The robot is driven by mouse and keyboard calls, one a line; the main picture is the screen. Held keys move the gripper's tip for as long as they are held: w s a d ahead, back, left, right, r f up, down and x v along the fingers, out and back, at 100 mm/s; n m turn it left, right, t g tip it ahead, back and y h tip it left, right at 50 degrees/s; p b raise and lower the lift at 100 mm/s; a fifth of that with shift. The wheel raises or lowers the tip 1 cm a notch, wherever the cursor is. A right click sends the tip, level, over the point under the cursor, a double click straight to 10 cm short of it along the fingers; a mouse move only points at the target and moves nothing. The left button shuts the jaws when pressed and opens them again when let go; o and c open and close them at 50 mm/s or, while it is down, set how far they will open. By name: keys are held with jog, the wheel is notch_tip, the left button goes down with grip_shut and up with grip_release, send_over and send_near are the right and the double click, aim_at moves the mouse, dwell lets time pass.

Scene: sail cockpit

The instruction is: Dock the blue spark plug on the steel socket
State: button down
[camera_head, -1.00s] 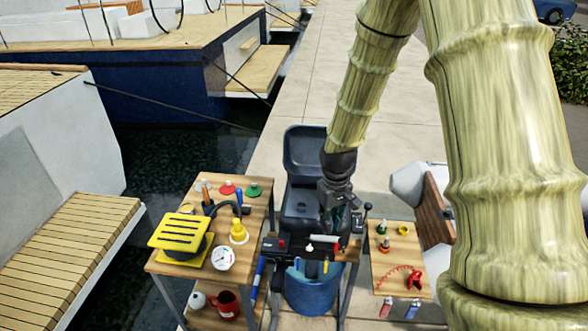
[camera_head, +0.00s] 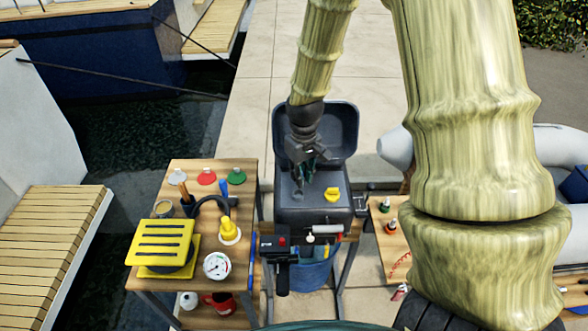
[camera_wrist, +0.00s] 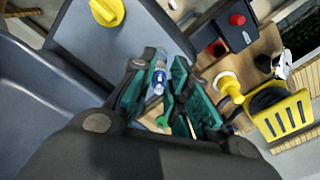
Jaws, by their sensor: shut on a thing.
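My gripper (camera_head: 304,172) hangs over the left part of the grey box top, pointing down. In the wrist view its green-padded fingers (camera_wrist: 156,78) are closed around the blue spark plug (camera_wrist: 159,77), which shows a blue and white body between them. In the head view the plug is too small and too covered by the fingers to make out. I cannot clearly pick out the steel socket; the spot below the fingertips is partly hidden. I cannot tell whether the plug touches anything below.
A yellow knob (camera_head: 332,194) stands on the grey box (camera_head: 314,214), close right of my gripper. The raised lid (camera_head: 342,135) is behind. A black unit with a red button (camera_head: 271,243) is in front. The left wooden table (camera_head: 176,200) holds a gauge (camera_head: 217,266) and a yellow slotted block (camera_head: 161,241).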

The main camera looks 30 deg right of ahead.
jog(key=shift+s+d+f+b, duration=0.1)
jog(key=shift+s+f+b, duration=0.2)
jog(key=shift+f, duration=0.15)
jog(key=shift+f+b, duration=0.3)
jog(key=shift+f, duration=0.05)
jog(key=w+f, duration=0.1)
jog(key=w+f+b, duration=0.1)
jog(key=f, duration=0.1)
jog(key=shift+w+f+b, duration=0.25)
jog(key=shift+w+b, duration=0.05)
jog(key=shift+w, duration=0.1)
jog(key=shift+s, duration=0.2)
jog(key=shift+s+r, duration=0.25)
jog(key=shift+s, duration=0.4)
jog(key=shift+w+f, duration=0.35)
jog(key=shift+w, duration=0.2)
jog(key=shift+s+r, duration=0.25)
jog(key=shift+s, duration=0.1)
jog(key=shift+w+f, duration=0.1)
jog(key=shift+w, duration=0.15)
